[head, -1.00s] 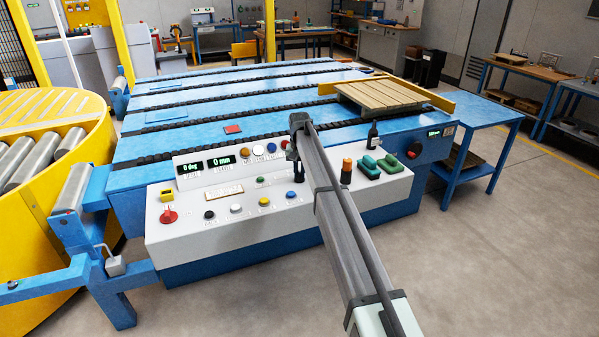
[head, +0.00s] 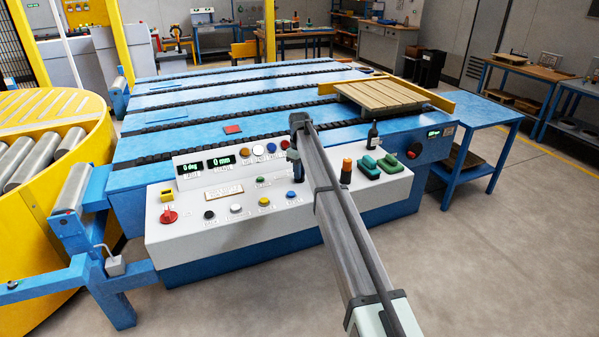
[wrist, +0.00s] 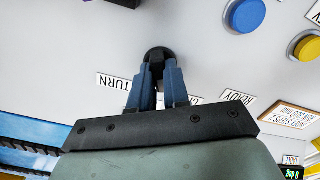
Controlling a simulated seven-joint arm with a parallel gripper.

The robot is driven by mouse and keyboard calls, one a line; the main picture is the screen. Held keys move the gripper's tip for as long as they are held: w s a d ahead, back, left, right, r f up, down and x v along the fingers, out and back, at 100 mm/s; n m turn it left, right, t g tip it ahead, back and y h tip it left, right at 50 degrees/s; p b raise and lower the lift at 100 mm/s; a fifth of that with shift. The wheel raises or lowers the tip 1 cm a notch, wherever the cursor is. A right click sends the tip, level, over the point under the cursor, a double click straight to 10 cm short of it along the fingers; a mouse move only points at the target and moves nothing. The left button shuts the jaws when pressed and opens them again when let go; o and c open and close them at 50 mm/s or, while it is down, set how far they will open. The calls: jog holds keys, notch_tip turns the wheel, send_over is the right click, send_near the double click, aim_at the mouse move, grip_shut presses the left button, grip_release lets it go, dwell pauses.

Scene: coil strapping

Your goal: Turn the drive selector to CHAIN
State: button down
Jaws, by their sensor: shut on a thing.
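The drive selector is a black round knob (wrist: 158,54) on the pale console panel. In the wrist view a label reading TURN lies to its left, and a partly hidden label lies to its right behind a finger. My gripper (wrist: 158,76) has both blue fingertips closed on the near side of the knob. In the head view my gripper (head: 296,174) points down at the console (head: 235,235), and its fingers hide most of the knob. Which way the knob points cannot be told.
Blue (head: 291,194) and yellow (head: 264,202) buttons lie close by on the console.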

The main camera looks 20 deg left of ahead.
jog(key=shift+n, duration=1.6)
jog(key=c, duration=1.1)
grip_release()
notch_tip(320, 180, up, 14)
jog(key=shift+f, duration=0.1)
